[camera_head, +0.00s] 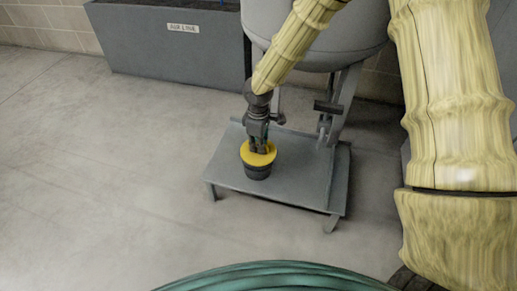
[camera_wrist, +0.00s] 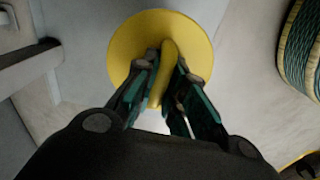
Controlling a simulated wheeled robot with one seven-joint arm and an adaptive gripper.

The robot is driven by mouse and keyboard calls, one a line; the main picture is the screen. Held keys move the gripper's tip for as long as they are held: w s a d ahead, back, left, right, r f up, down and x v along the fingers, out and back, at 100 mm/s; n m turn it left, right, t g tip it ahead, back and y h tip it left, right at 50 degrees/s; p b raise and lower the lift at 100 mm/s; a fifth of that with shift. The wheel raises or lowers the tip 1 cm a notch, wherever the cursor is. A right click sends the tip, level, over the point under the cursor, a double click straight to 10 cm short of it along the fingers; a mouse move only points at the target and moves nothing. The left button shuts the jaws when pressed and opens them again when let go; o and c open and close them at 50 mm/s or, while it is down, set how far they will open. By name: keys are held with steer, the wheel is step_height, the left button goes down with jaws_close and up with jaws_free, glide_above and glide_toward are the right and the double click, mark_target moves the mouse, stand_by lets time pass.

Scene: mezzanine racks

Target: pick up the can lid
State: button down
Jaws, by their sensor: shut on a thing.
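My gripper (camera_head: 259,148) points down at the lid from above. In the wrist view my gripper (camera_wrist: 166,85) has its fingers on either side of the handle, shut on it. From these frames I cannot tell whether the lid rests on the can or is slightly raised.
The grey platform (camera_head: 225,170) has bare room left of the can. A large grey tank (camera_head: 350,35) on legs stands close behind it. A grey bin (camera_head: 150,50) stands at the back left. Open floor is to the left.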

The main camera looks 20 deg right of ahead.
steer(key=shift+r, duration=0.1)
step_height(320, 180, up, 4)
steer(key=p, duration=0.2)
steer(key=shift+f+p, duration=0.2)
steer(key=shift+p, duration=0.2)
steer(key=s+a+r+p, duration=0.1)
steer(key=s+a+p, duration=0.3)
steer(key=s, duration=1)
steer(key=a, duration=0.2)
steer(key=shift+s+a, duration=0.25)
steer(key=shift+a, duration=0.1)
